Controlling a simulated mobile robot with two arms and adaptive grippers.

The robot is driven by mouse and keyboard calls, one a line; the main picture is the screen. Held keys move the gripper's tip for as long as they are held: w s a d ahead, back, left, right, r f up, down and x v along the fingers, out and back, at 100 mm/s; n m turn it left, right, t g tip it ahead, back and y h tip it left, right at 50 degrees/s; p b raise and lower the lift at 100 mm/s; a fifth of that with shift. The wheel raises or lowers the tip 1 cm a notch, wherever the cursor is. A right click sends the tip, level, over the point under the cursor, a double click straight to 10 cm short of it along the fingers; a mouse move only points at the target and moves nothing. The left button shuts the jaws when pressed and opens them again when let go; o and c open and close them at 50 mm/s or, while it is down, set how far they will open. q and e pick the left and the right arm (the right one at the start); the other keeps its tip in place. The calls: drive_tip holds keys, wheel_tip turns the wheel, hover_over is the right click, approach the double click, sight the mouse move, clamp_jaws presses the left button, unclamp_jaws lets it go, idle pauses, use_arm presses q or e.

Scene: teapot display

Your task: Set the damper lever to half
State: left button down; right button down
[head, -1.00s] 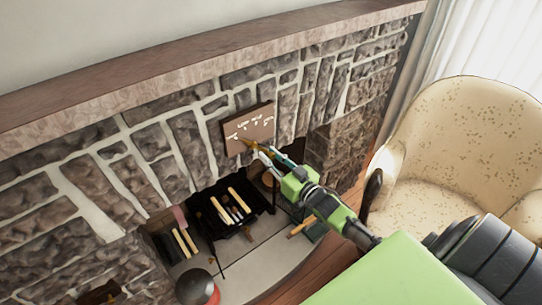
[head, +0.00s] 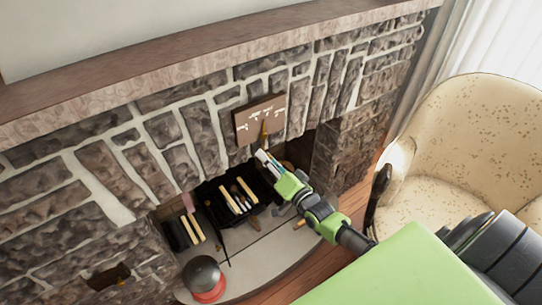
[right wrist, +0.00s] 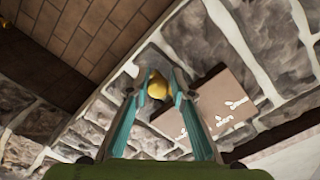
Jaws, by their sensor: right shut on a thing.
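The brown damper plate (head: 247,122) with white lettering and marks is fixed to the stone wall above the fireplace opening. The brass-yellow damper lever (head: 264,133) stands out near the plate's right half and points down in the head view. My right gripper (head: 262,154) is at the lever's lower end. In the right wrist view, the lever's rounded yellow knob (right wrist: 157,86) sits between the teal fingertips (right wrist: 157,92), which are shut on it. The plate (right wrist: 207,108) lies behind and to the right of the knob there. The lever's pivot is hidden in that view. My left gripper is out of view.
Below is the fireplace opening with a black grate (head: 236,203) holding pale sticks. A round dark object with a red base (head: 203,278) stands on the hearth. A cream armchair (head: 470,140) is at the right. A mantel (head: 200,70) runs above the plate.

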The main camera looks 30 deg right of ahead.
drive_tip(key=shift+a+r+m, duration=0.35)
drive_tip(key=shift+m, duration=0.65)
drive_tip(key=c, duration=1.8)
unclamp_jaws()
drive_tip(key=shift+c, duration=0.2)
drive_tip(key=shift+f, duration=0.15)
drive_tip(key=shift+s+a, duration=0.1)
drive_tip(key=s+d, duration=0.1)
drive_tip(key=s, duration=1)
drive_tip(key=shift+s, duration=0.4)
